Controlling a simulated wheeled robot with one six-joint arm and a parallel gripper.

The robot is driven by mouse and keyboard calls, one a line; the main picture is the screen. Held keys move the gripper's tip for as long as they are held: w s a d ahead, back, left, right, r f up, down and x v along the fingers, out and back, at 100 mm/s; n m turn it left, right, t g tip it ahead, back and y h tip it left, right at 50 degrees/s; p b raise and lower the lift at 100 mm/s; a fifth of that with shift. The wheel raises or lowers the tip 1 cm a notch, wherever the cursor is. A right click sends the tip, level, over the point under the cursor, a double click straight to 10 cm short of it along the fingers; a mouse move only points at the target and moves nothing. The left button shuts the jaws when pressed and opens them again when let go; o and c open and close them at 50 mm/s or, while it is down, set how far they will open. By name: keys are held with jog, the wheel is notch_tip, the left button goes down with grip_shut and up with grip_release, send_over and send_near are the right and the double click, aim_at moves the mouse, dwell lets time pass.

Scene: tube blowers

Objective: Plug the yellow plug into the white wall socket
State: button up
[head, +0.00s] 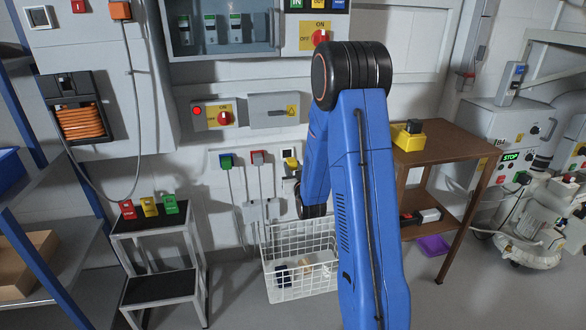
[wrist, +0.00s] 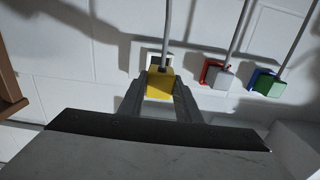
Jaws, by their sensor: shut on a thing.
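The yellow plug (wrist: 160,84) sits between the two fingers of my gripper (wrist: 159,94) in the wrist view, with a grey cable running from it. The white wall socket (wrist: 153,60) is right behind it, partly covered by plug and cable; its dark inside shows in part. I cannot tell whether the plug touches the socket or is in it. In the head view the yellow plug (head: 291,163) is just below the white socket (head: 287,152), and my gripper (head: 290,175) is partly hidden by my blue arm.
Beside the socket, a red-framed socket (wrist: 208,71) and a blue one (wrist: 259,78) hold grey and green plugs with hanging cables. A white wire basket (head: 300,285) stands below. A wooden table (head: 445,147) is at the right, a black-topped step stand (head: 150,222) at the left.

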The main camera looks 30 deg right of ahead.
jog(key=shift+x, duration=2.6)
jog(key=shift+w+d, duration=0.25)
jog(key=shift+w, duration=0.45)
dwell(0.4)
jog(key=o, duration=1.2)
jog(key=shift+o, duration=0.2)
